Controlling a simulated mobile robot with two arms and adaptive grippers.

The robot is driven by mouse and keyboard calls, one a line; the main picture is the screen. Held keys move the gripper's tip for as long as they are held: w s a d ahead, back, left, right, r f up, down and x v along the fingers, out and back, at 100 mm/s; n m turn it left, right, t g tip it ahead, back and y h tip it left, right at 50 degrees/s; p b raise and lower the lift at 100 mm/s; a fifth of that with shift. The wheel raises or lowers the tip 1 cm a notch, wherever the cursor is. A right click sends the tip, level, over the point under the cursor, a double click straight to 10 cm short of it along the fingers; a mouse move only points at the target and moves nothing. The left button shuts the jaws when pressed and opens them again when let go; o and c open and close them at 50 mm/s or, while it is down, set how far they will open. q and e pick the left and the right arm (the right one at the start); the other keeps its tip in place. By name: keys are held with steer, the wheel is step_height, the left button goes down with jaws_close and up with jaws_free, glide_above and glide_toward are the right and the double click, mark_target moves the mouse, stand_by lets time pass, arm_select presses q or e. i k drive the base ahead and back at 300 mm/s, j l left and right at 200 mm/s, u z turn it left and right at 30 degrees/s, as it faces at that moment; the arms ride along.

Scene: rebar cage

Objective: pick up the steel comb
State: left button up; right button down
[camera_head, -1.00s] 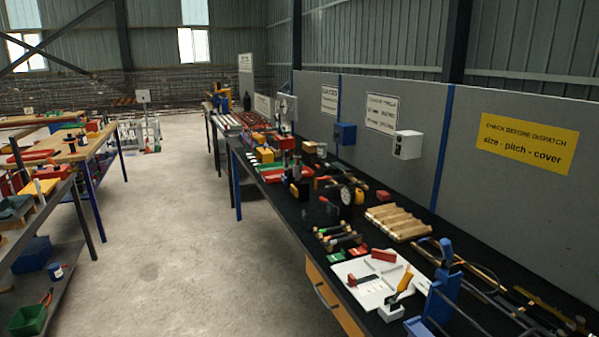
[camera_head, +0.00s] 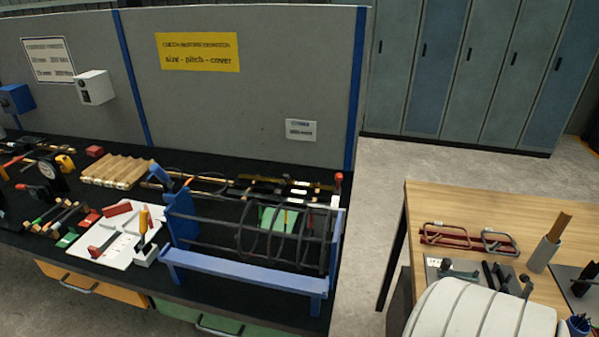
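I cannot make out the steel comb for certain in the head view. A rebar cage (camera_head: 268,232) of dark bars and hoops sits in a blue stand (camera_head: 240,272) on the black bench. Small metal tools lie on a wooden-topped table at the right, too small to tell whether one is the comb. Neither of my grippers is in view.
The black bench (camera_head: 215,190) also holds a white board (camera_head: 118,232) with tools and a wooden ribbed block (camera_head: 118,171). Bare floor (camera_head: 385,185) lies between bench and table.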

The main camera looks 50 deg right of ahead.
mark_target(278, 192)
steer(key=z, duration=1.35)
